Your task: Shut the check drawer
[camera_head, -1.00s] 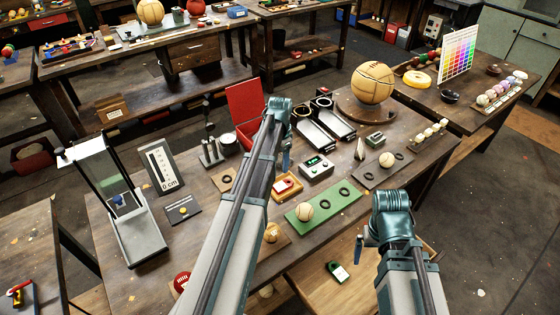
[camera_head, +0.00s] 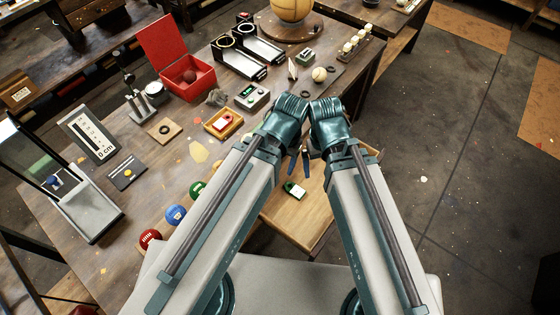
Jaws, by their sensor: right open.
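The wooden check drawer (camera_head: 300,226) stands pulled out from the front of the workbench, below the tabletop. A small green and white item (camera_head: 294,189) lies in it. My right gripper (camera_head: 312,163) is open over the back part of the drawer, fingers pointing down, with nothing seen between them. My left gripper (camera_head: 292,165) hangs close beside it at left; its fingers are too small and overlapped to judge. My arms cover the drawer's sides and part of the bench edge. I cannot tell whether either gripper touches the drawer.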

